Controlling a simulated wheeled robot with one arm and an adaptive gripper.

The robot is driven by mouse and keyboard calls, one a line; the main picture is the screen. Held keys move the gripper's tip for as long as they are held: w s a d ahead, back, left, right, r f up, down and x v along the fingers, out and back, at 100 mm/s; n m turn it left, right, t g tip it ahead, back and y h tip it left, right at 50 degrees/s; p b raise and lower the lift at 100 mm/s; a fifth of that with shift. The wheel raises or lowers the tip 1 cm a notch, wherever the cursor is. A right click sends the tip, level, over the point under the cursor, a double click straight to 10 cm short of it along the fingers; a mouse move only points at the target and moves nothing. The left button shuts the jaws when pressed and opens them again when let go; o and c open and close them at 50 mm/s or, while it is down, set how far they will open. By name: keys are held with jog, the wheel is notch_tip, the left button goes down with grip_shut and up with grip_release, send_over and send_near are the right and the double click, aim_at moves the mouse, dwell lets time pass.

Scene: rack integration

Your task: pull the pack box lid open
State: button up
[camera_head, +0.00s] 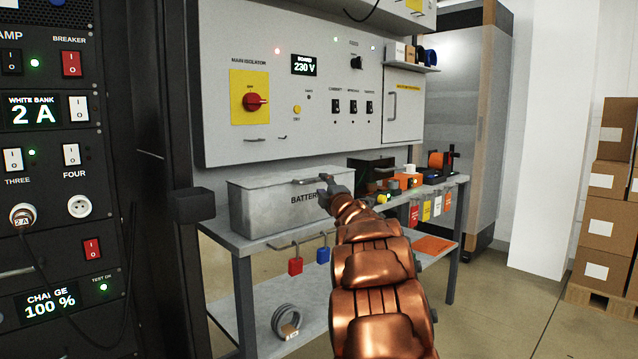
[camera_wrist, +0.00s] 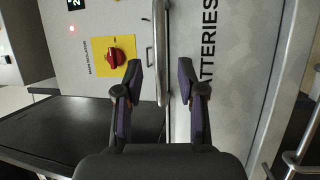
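The pack box (camera_head: 262,208) is a grey metal box with "BATTERIES" lettering on its front, standing on the bench. Its lid (camera_head: 265,180) lies closed on top, with a bar handle (camera_head: 308,181) at the front edge. My gripper (camera_head: 330,185) is at the box's front, close to the right end of the handle, and hides part of the lettering. In the wrist view my gripper (camera_wrist: 161,78) is open, with the handle bar (camera_wrist: 161,45) running between the two fingers. A gap shows on both sides of the bar. I cannot tell how deep it sits between them.
A control panel (camera_head: 300,100) with a red and yellow isolator knob (camera_head: 255,101) hangs behind the box. A dark rack (camera_head: 60,180) stands close on the left. Padlocks (camera_head: 295,265) hang at the front of the bench (camera_head: 235,245). Small items crowd the bench right of the box.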

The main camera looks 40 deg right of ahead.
aim_at(320, 181)
jog(key=shift+x, duration=2.25)
grip_shut()
